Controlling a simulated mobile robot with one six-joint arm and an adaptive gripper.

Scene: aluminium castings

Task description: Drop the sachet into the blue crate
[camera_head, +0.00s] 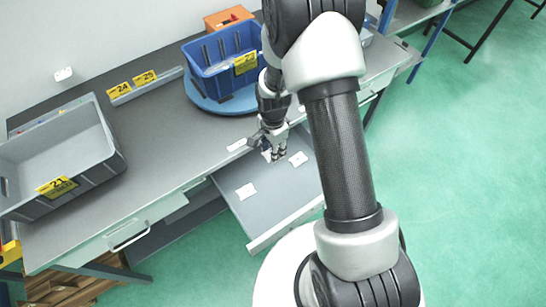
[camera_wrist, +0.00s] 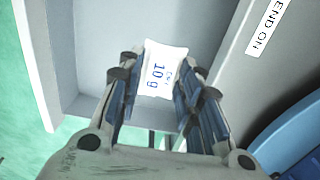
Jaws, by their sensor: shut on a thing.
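The sachet (camera_wrist: 160,68) is a small white packet printed "10 g". In the wrist view it sits between the fingertips of my gripper (camera_wrist: 157,85), which is shut on it. In the head view my gripper (camera_head: 274,156) is low over the open grey drawer (camera_head: 240,215), and the held sachet is mostly hidden by the fingers. The blue crate (camera_head: 209,73) stands on a round blue turntable (camera_head: 193,96) at the back of the table, behind and left of my gripper. It has a yellow label and dark upright parts inside.
Two other white packets, a left one (camera_head: 246,191) and a right one (camera_head: 298,158), lie in the drawer. A grey bin (camera_head: 112,150) labelled 21 stands at the table's left. An orange box (camera_head: 228,17) is behind the crate. The table's middle is clear.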

